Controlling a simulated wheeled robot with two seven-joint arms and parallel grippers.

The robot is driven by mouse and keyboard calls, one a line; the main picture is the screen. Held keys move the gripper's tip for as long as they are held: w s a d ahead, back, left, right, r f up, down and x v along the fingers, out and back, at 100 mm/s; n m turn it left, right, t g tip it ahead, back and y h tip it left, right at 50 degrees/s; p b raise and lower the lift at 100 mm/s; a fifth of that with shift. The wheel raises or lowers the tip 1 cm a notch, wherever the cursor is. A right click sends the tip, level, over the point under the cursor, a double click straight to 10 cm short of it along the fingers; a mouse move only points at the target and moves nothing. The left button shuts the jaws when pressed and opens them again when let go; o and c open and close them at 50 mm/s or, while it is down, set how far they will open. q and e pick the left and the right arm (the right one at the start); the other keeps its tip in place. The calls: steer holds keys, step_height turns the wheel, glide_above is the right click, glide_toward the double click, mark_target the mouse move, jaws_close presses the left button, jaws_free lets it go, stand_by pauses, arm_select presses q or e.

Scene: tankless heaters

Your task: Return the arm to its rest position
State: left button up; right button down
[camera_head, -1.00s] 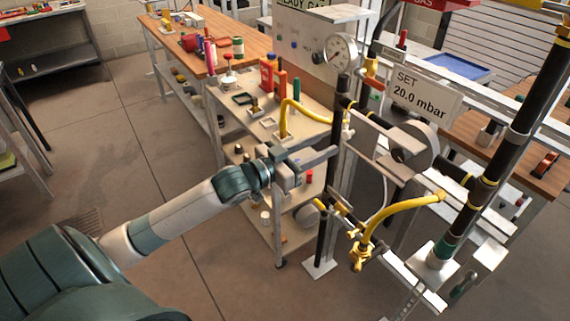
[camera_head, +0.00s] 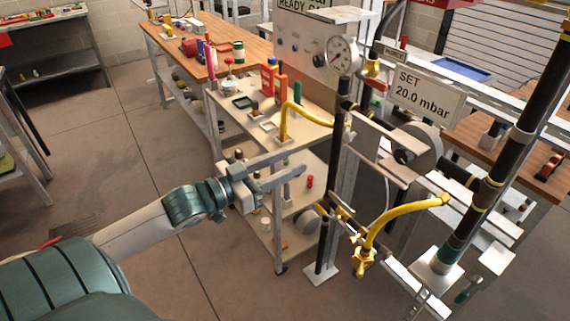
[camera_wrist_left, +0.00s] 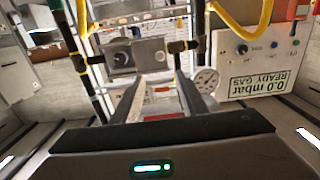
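My left arm comes in from the left in the head view. Its gripper (camera_head: 297,163) is held in the air in front of the tool cart, left of the black pipe stand. The two fingers are spread apart with nothing between them. The wrist view also shows the open left gripper (camera_wrist_left: 158,82), its fingers pointing toward the pipework and a grey round-faced unit (camera_wrist_left: 124,58). My right arm and gripper are not in view.
The pipe stand (camera_head: 331,180) with yellow hoses (camera_head: 385,222) rises just right of the gripper. The cart's top shelf (camera_head: 297,134) holds a red bottle (camera_head: 269,80). A gauge (camera_head: 340,54) sits behind. The floor (camera_head: 130,150) at left is open.

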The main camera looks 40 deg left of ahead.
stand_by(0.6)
arm_select(q)
steer(key=s+a+f+n+g+y, duration=0.2)
steer(key=a+f+y, duration=0.1)
steer(key=f, duration=1.7)
steer(key=s+a+f+n+g+y, duration=0.1)
steer(key=a+f+n+g+y, duration=0.15)
steer(key=f, duration=1.75)
steer(key=s+d+f+m+g, duration=0.1)
steer(key=s+d+f+g, duration=0.2)
steer(key=s+d+f, duration=0.8)
steer(key=s+d+f+m+g+h, duration=0.1)
steer(key=s+d+f+m+g, duration=0.1)
steer(key=s+d+f, duration=0.9)
step_height(320, 180, down, 7)
steer(key=shift+s+d+g, duration=0.3)
steer(key=shift+s+g, duration=0.15)
steer(key=shift+s, duration=0.35)
